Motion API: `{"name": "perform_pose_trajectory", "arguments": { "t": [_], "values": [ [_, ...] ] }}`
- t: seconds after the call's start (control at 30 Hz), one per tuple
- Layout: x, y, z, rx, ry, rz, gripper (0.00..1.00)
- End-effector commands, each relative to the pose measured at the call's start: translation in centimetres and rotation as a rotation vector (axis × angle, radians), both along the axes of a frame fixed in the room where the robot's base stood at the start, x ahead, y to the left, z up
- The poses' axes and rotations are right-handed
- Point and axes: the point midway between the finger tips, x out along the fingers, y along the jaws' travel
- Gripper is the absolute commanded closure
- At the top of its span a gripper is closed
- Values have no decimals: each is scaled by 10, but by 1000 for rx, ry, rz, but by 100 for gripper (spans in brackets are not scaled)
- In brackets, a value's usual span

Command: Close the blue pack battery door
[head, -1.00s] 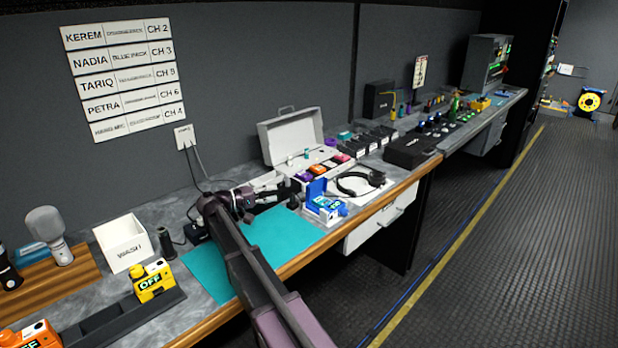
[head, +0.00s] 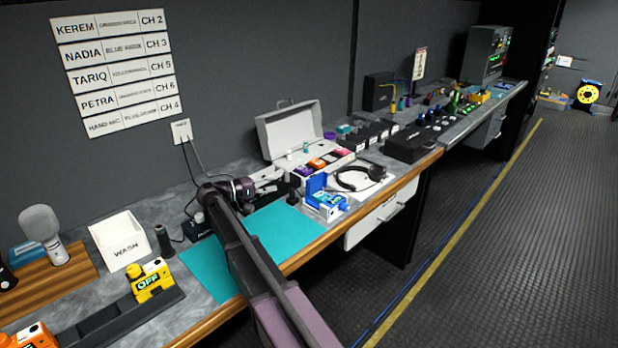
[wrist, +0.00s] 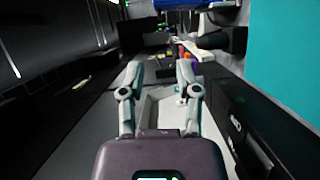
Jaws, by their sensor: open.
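The blue pack (head: 329,205) stands on the bench at the right end of the teal mat. Its blue battery door (head: 315,184) stands raised at the pack's left side, open.
A headset (head: 362,178) lies close right of the pack. An open grey case (head: 288,133) with coloured packs stands behind. The teal mat (head: 275,232) is clear apart from my arm over it. A yellow pack (head: 153,282) and WASH box (head: 121,243) stand to the left.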

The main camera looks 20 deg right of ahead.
Motion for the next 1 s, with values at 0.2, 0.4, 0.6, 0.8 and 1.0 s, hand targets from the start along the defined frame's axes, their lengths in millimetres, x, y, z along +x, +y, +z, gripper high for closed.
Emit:
{"name": "perform_pose_trajectory", "arguments": {
  "t": [0.2, 0.4, 0.6, 0.8, 1.0],
  "values": [
    [-2, -26, -1, 0, 0, -3, 57],
    [-3, -57, -2, 0, 0, -3, 57],
    [-4, -88, -3, 0, 0, -4, 57],
    [-5, -113, -4, 0, 0, -4, 57],
    [-6, -126, -4, 0, 0, -2, 57]
  ]
}}
